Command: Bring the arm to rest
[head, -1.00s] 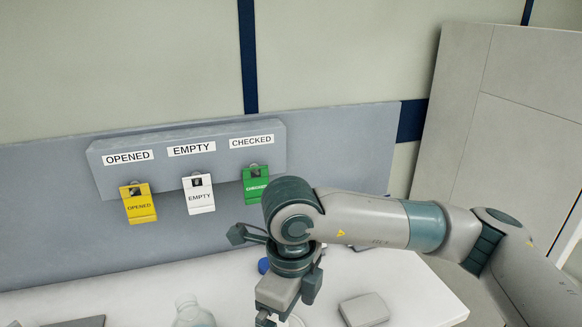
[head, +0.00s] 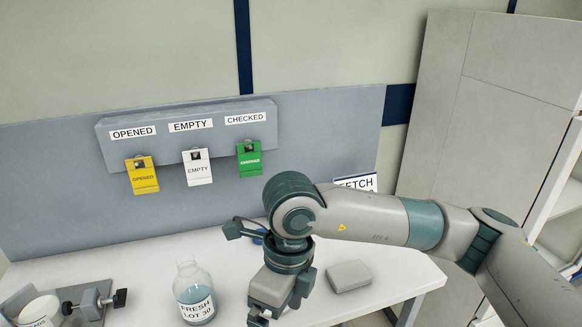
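My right arm (head: 380,220) comes in from the right and hangs over the white bench (head: 150,262). Its gripper (head: 258,318) points down near the bottom edge; its fingertips are cut off or too small to judge, and I cannot see whether it holds anything. My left arm and gripper are out of view. Behind the arm, a yellow OPENED tag (head: 142,176), a white EMPTY tag (head: 198,168) and a green CHECKED tag (head: 249,160) hang on a grey rack (head: 108,150) under matching labels.
A clear bottle (head: 194,292) labelled FRESH LOT 30 stands left of my gripper. A grey box (head: 349,276) lies right of it. A clamp-like fixture (head: 95,303) and a labelled white cylinder (head: 40,309) sit front left.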

